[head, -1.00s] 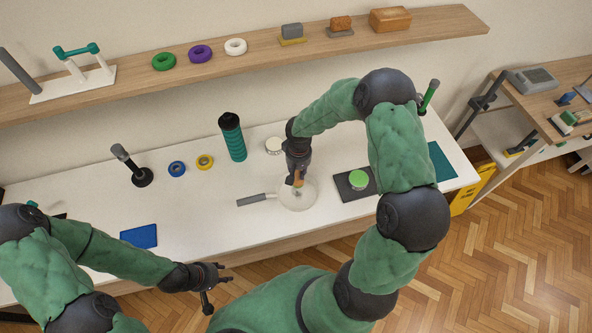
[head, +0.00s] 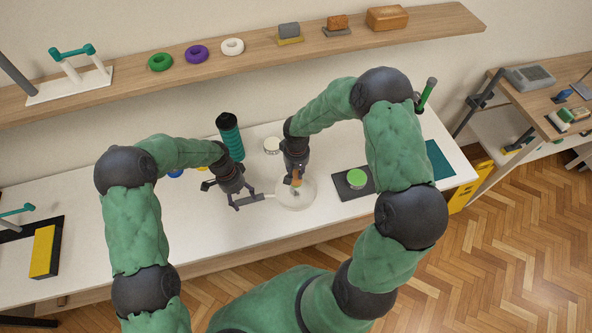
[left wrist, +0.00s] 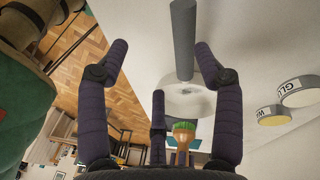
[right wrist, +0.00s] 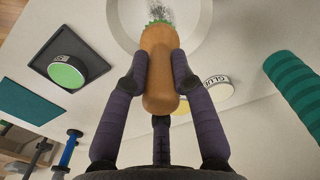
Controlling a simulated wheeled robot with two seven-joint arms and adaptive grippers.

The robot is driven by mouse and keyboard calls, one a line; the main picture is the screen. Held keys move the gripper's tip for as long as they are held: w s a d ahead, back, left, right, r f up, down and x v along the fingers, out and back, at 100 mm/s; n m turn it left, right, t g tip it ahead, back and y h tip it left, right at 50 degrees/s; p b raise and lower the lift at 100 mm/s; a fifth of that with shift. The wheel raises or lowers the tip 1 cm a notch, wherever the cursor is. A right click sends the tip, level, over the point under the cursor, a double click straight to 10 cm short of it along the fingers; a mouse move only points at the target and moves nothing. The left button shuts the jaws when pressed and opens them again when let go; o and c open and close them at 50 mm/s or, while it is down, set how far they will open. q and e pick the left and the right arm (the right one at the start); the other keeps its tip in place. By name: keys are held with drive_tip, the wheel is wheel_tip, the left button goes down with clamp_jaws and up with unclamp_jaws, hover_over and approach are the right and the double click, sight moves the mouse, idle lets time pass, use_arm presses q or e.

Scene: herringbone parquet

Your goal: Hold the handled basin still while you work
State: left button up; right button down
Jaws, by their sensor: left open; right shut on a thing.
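The handled basin (head: 309,193) is a pale, round bowl on the white table, with its grey handle (left wrist: 183,40) pointing left. My left gripper (head: 249,200) is open at the handle. In the left wrist view its fingers stand apart on either side of the handle, with no clear contact. My right gripper (head: 294,178) is shut on the orange-brown handle of a brush (right wrist: 158,70) and holds it over the basin. The brush's green bristles (left wrist: 185,126) show in the left wrist view. In the right wrist view they point into the basin (right wrist: 197,22).
A teal ribbed bottle (head: 231,140) and a white-lidded tin (head: 272,145) stand behind. A green-lidded tin (head: 356,177) sits on a dark mat at right. A black tray (head: 15,246) with a yellow block (head: 43,252) lies far left.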

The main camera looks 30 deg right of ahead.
use_arm(q)
drive_tip(key=w+d+r+m+y, duration=0.1)
drive_tip(key=w+d+r+m, duration=0.1)
drive_tip(key=d+r+m, duration=0.25)
drive_tip(key=shift+n, duration=0.35)
drive_tip(key=shift+w+a+x, duration=0.1)
drive_tip(key=shift+x, duration=1.9)
drive_tip(key=shift+w+a+x, duration=0.1)
drive_tip(key=shift+x, duration=1.9)
drive_tip(key=shift+w+a+x, duration=0.1)
drive_tip(key=shift+x, duration=1.9)
drive_tip(key=shift+f, duration=0.1)
drive_tip(key=c, duration=1.3)
drive_tip(key=shift+o, duration=0.2)
drive_tip(key=shift+f, duration=0.1)
